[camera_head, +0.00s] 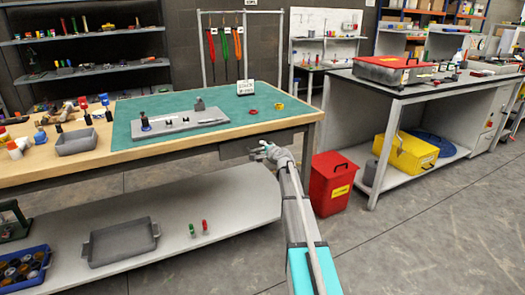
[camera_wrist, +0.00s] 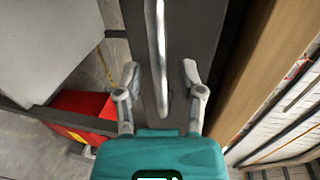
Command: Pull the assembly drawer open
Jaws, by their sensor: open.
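The assembly drawer (camera_head: 236,149) has a dark grey front and sits shut under the right part of the workbench top. Its front (camera_wrist: 198,28) fills the upper middle of the wrist view, with a pale metal bar handle (camera_wrist: 157,45) along it. My gripper (camera_head: 262,151) is at the drawer front in the head view and hides part of it. In the wrist view my gripper (camera_wrist: 161,70) is open, with one finger on each side of the handle's near end. A gap shows between each finger and the bar; I cannot tell the depth.
The workbench's wooden edge (camera_head: 160,154) runs just above the drawer. A red bin (camera_head: 332,184) stands on the floor to the right of my arm. A second bench (camera_head: 345,85) is farther right. Open floor lies in front.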

